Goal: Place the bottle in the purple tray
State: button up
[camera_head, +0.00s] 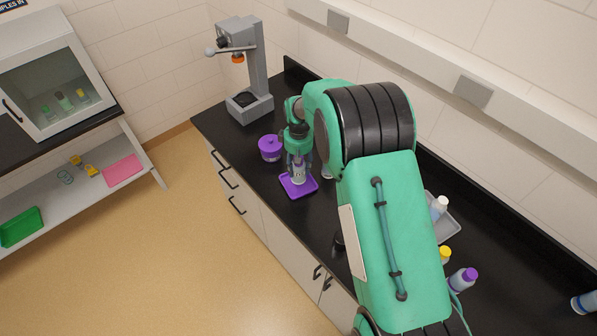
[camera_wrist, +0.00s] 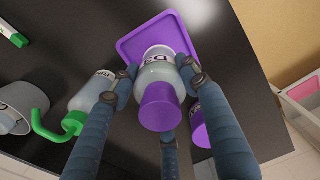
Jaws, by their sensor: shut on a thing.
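The bottle (camera_head: 298,174) is pale with a printed label and a purple cap, which shows in the wrist view (camera_wrist: 158,106). My gripper (camera_head: 298,167) is shut on it, with fingers around its sides in the wrist view (camera_wrist: 160,75). The bottle looks upright, its cap toward my wrist. The purple tray (camera_head: 292,193) lies flat on the black counter below the bottle; its far part shows in the wrist view (camera_wrist: 132,44). The bottle's base is over the tray. I cannot tell whether it touches the tray floor.
A purple lidded jar (camera_head: 270,149) stands left of the tray, near a grey press-like device (camera_head: 257,75). A wash bottle with a green spout (camera_wrist: 92,94) stands beside my fingers. A grey tray (camera_head: 452,222) and a purple-capped bottle (camera_head: 461,281) are at the right.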

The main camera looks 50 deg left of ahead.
aim_at(299, 172)
dwell(0.4)
jog(key=shift+f+p, duration=0.4)
jog(key=shift+f, duration=1.35)
jog(key=shift+f, duration=0.1)
jog(key=o, duration=1.4)
jog(key=shift+c, duration=0.2)
notch_tip(299, 172, up, 12)
jog(key=shift+r+b, duration=0.1)
jog(key=shift+b, duration=0.7)
jog(key=shift+w+r, duration=0.1)
